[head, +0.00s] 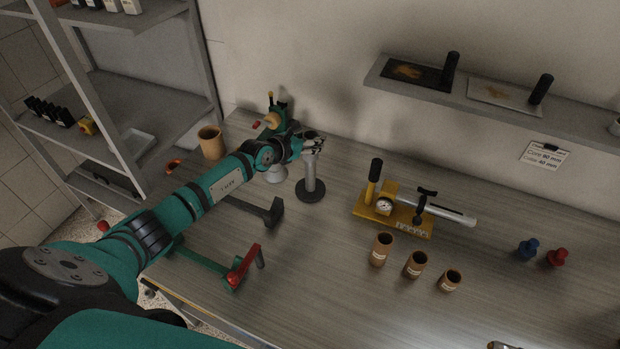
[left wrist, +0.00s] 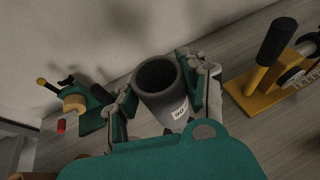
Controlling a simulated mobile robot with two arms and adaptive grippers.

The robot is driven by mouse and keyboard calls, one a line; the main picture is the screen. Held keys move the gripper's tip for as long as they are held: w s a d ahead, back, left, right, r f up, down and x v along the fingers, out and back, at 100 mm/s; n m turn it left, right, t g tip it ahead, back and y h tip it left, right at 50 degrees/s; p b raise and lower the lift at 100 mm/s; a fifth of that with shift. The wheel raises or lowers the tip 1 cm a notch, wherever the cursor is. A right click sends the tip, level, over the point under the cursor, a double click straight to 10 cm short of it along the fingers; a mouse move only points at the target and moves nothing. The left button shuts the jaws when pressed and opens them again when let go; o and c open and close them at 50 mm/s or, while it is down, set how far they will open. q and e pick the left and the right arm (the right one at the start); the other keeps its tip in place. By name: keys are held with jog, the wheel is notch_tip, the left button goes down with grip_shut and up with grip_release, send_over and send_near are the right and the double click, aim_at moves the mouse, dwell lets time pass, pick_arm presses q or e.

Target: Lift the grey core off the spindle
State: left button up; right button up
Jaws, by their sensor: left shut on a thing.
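The grey core (left wrist: 162,102) is a hollow tube with a dark open top and a white label, seen in the left wrist view. My left gripper (head: 312,143) is shut on it, one finger on each side. In the head view the gripper is at the top of the spindle (head: 310,190), a pale upright post on a round dark base. The fingers partly hide the core there. I cannot tell whether the core is still around the post or just above it. My right gripper is not in view.
Right of the spindle is a yellow press with a gauge (head: 405,213). Several brown tubes (head: 415,264) stand in front of it. A red-handled frame (head: 243,265) lies below my left arm. A tan cup (head: 211,142) stands at the back left. The front middle of the table is clear.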

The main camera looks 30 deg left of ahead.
pick_arm(q)
jog(key=shift+r, duration=3.3)
